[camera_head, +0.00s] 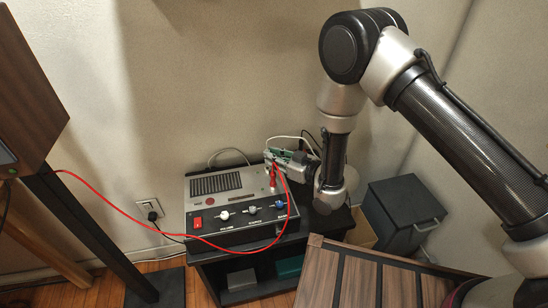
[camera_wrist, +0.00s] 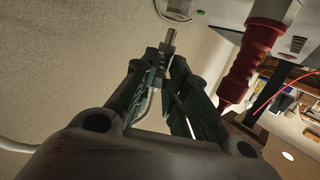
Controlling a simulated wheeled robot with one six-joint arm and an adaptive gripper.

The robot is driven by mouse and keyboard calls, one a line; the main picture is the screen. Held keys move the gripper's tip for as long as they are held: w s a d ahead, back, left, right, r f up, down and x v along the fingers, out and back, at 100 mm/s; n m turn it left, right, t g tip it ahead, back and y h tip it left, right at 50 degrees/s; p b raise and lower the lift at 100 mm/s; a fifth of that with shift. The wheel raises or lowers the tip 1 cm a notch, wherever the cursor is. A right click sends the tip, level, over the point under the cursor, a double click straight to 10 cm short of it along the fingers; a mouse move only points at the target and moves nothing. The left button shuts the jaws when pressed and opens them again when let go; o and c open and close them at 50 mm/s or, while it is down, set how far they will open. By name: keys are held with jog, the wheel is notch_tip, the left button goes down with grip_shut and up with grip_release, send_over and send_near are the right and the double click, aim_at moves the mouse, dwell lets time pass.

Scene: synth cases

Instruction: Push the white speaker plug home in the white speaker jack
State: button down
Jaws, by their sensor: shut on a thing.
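My gripper (camera_head: 275,156) is at the back right of the amplifier (camera_head: 213,187). In the wrist view its green-padded fingers (camera_wrist: 175,75) are shut on the white speaker plug, whose bare metal pin (camera_wrist: 171,40) sticks out past the fingertips. The plug's body is mostly hidden between the fingers. A pale round fitting (camera_wrist: 174,9), seemingly the white speaker jack, is at the top edge of the wrist view. A gap shows between it and the pin tip. In the head view the plug and jack cannot be made out behind my gripper.
A red plug (camera_wrist: 250,50) stands close to the right of my gripper; its red lead (camera_head: 110,206) runs left to a wooden speaker (camera_head: 25,90). A white cable (camera_head: 290,138) arcs behind my gripper. The wall (camera_head: 200,80) is close behind the amplifier.

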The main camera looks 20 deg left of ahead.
jog(key=shift+f, duration=1.35)
jog(key=c, duration=1.3)
grip_release()
jog(key=shift+c, duration=0.2)
jog(key=v, duration=1.2)
jog(key=shift+w, duration=0.1)
